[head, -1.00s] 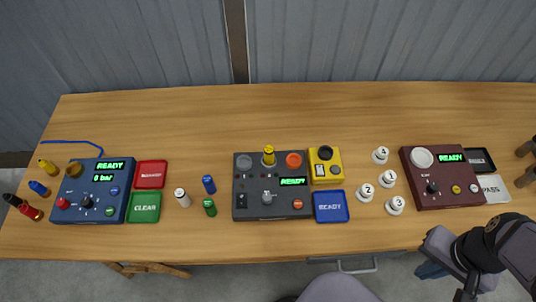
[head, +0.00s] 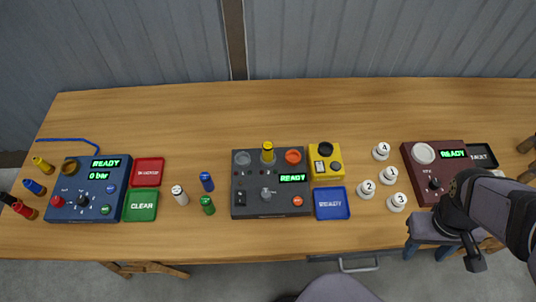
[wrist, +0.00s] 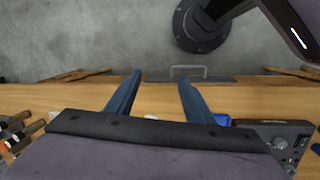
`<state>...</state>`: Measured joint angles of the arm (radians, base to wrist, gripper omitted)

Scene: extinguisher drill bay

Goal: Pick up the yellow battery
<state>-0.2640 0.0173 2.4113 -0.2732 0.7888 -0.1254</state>
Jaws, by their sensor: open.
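The yellow battery (head: 267,153) stands upright in a round socket at the back of the dark grey tester box (head: 270,205), in the middle of the table. It cannot be made out in the wrist view. My gripper (head: 429,254) is far to the right of it, at the table's front edge below the maroon box. In the wrist view my gripper (wrist: 160,78) shows two blue fingers spread apart with nothing between them, over the table's front edge and the floor.
Loose blue (head: 207,182), green (head: 208,205) and white (head: 180,195) batteries stand left of the tester. A yellow box (head: 326,161), blue tray (head: 331,203) and several numbered white knobs (head: 366,189) lie to its right. A maroon box (head: 420,180) stands beyond. The table's back strip is clear.

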